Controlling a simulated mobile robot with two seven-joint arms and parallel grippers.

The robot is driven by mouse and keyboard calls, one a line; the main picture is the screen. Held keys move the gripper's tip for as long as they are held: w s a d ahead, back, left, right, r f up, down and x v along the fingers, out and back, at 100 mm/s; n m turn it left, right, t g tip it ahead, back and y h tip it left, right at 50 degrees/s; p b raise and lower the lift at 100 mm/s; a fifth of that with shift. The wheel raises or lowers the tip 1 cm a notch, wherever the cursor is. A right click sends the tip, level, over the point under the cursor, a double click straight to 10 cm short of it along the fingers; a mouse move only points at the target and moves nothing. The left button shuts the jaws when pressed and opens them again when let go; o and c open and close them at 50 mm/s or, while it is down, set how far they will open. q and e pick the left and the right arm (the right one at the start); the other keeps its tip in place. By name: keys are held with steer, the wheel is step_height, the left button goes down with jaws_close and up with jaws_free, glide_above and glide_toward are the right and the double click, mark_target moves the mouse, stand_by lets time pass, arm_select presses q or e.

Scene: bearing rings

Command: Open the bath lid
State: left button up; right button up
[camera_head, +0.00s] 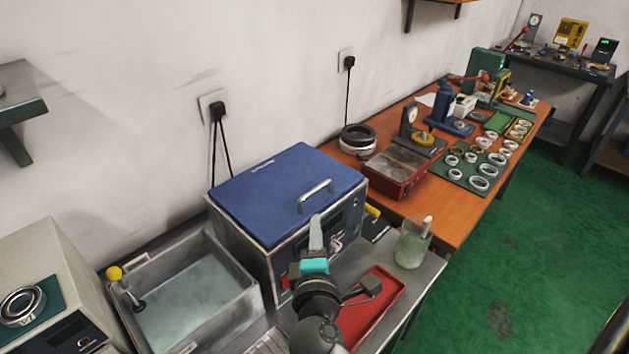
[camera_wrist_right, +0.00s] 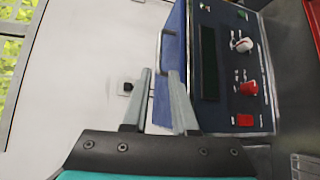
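The bath is a grey box (camera_head: 268,262) with a blue lid (camera_head: 262,192) that lies flat and shut on top. A silver bar handle (camera_head: 315,196) stands near the lid's front edge. The blue lid shows side-on in the right wrist view (camera_wrist_right: 171,50), beside the dark control panel (camera_wrist_right: 222,75). My right gripper (camera_head: 316,222) is in front of the bath, its fingers pointing up just below the handle in the picture. In the wrist view its two fingers (camera_wrist_right: 160,73) are apart, with nothing visibly held. My left gripper is out of view.
An open basin of liquid (camera_head: 190,300) stands left of the bath. A glass beaker (camera_head: 411,247) and a red tray (camera_head: 382,308) are to the right. The orange bench (camera_head: 447,228) carries a red-sided box, bearing rings and tools. Plug cords hang on the wall behind.

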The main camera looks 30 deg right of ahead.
mark_target(316, 192)
steer(key=x, duration=1.3)
steer(key=shift+w, duration=0.1)
steer(key=shift+x, duration=0.8)
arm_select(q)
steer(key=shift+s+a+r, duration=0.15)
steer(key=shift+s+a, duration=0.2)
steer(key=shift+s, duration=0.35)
arm_select(e)
steer(key=shift+c, duration=0.3)
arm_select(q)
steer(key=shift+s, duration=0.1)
arm_select(e)
jaws_close()
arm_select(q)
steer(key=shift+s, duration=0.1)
